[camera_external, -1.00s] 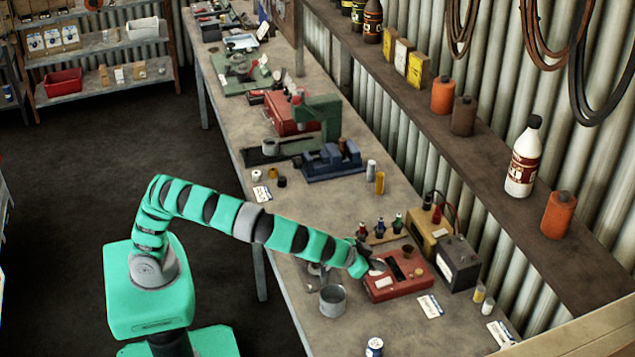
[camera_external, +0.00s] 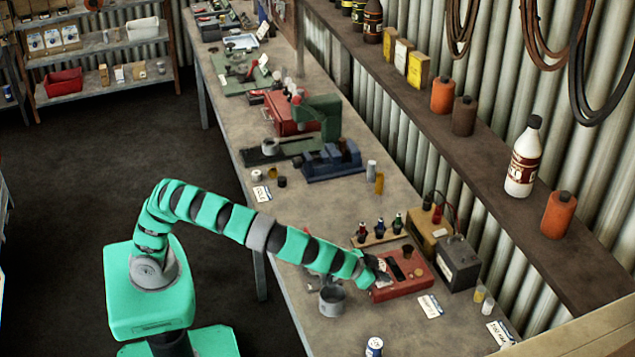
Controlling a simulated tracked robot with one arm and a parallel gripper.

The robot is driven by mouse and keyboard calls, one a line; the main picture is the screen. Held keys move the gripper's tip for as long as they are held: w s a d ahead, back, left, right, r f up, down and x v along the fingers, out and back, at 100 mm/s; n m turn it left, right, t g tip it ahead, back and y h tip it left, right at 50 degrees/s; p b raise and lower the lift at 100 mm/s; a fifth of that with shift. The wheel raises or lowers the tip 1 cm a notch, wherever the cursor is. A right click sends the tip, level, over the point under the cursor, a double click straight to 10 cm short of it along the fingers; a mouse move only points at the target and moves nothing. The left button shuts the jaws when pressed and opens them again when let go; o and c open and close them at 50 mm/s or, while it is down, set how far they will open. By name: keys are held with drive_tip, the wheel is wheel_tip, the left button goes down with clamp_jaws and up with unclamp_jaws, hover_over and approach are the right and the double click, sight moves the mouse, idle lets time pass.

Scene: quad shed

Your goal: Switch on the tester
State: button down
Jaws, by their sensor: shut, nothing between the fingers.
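The tester looks to be the red box (camera_external: 412,279) on the workbench, with a dark slot, a round brass-coloured knob and a pale label on its top. My gripper (camera_external: 383,278) is shut and empty at the left end of the box's top. I cannot tell whether it touches the box. My gripper hides part of the left side of the top, and no switch position can be made out.
A grey metal cup (camera_external: 332,300) stands just left of the box, under my arm. A yellow unit (camera_external: 428,238) and a dark battery-like block (camera_external: 458,263) stand behind it. A rack of small bottles (camera_external: 379,234) is at the back left. The bench (camera_external: 400,325) in front is mostly clear.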

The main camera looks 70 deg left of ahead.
drive_tip(key=shift+f, duration=0.1)
drive_tip(key=shift+w, duration=0.15)
drive_tip(key=shift+w+r, duration=0.2)
drive_tip(key=shift+w, duration=0.45)
drive_tip(key=shift+w+r, duration=0.1)
drive_tip(key=shift+r, duration=0.45)
wheel_tip(320, 180, up, 4)
drive_tip(key=shift+d+f, duration=0.1)
drive_tip(key=shift+f, duration=0.1)
drive_tip(key=s+r+p, duration=0.1)
drive_tip(key=s+r, duration=0.4)
drive_tip(key=r, duration=0.2)
drive_tip(key=shift+s, duration=0.3)
